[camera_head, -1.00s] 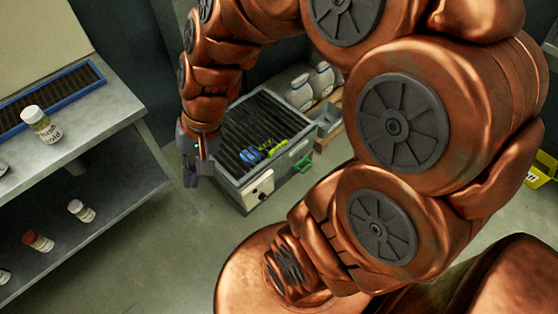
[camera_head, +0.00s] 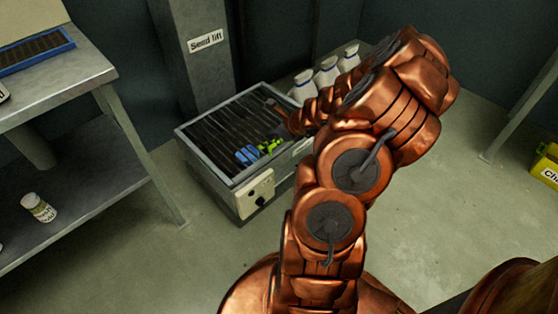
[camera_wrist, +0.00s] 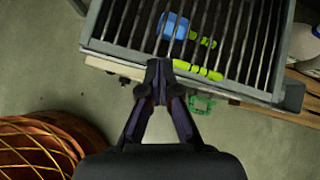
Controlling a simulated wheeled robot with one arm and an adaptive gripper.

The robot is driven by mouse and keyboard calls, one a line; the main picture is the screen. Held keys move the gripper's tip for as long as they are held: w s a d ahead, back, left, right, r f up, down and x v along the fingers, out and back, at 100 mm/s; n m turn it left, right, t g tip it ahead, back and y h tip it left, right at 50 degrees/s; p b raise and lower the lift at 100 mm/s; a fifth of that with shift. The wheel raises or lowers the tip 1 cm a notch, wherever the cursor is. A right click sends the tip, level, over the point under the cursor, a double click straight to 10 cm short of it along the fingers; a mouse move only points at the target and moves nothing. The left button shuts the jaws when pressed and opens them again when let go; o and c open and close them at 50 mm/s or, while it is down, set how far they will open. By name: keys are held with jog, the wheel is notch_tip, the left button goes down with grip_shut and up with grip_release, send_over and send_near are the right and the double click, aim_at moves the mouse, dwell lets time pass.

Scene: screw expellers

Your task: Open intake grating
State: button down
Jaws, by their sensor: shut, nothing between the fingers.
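The intake grating (camera_head: 222,128) is a set of dark parallel bars over a grey metal box. It lies flat across the top, and it also shows in the wrist view (camera_wrist: 232,35). A blue item (camera_wrist: 173,26) and lime-green pieces (camera_wrist: 197,70) show between the bars and appear to lie under them. In the head view my arm hides the box's right side.
A pillar marked "Seed lift" (camera_head: 205,40) stands behind the box. Floor in front is clear.

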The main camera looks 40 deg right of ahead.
aim_at(274, 151)
jog(key=s+d+f+m+g+h+b, duration=0.15)
jog(key=s+d+f+m, duration=0.3)
jog(key=f, duration=0.45)
jog(key=shift+n, duration=0.25)
jog(key=b+x, duration=0.3)
jog(key=x, duration=0.2)
jog(key=b+x, duration=0.2)
jog(key=x, duration=0.3)
jog(key=shift+s+d+f+b, duration=0.2)
jog(key=shift+s+b, duration=0.1)
jog(key=shift+b, duration=0.1)
jog(key=shift+w+d+r+p, duration=0.1)
jog(key=shift+r+p, duration=0.2)
jog(key=shift+r, duration=0.25)
jog(key=shift+w+r, duration=0.45)
jog(key=shift+r, duration=0.25)
jog(key=shift+w+r, duration=0.45)
jog(key=shift+r, duration=0.25)
jog(key=shift+r+p, duration=0.2)
jog(key=shift+p, duration=0.3)
